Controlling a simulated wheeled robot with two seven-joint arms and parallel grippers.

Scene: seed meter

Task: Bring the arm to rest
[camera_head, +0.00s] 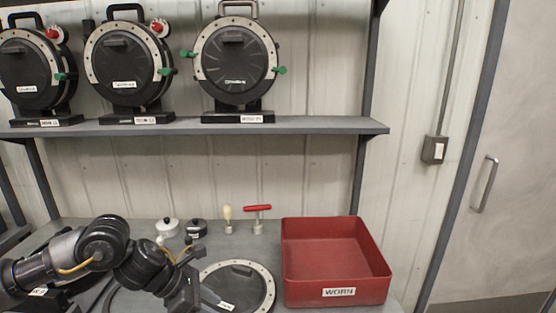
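My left arm comes in from the left, bent over the bench. Its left gripper (196,292) points down at the left side of a round black seed meter part (245,282) with a pale rim, which lies on the bench. The fingers are dark and partly hidden by the wrist, so I cannot tell whether they are open or touching the part. My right gripper is not in view.
A red bin (335,290) labelled WORN stands right of the disc and looks empty. A red T-handle tool (257,215), a pale-handled tool (227,218), a white knob (168,227) and a black knob (196,228) stand behind. Three seed meters (237,62) stand on the shelf (310,125).

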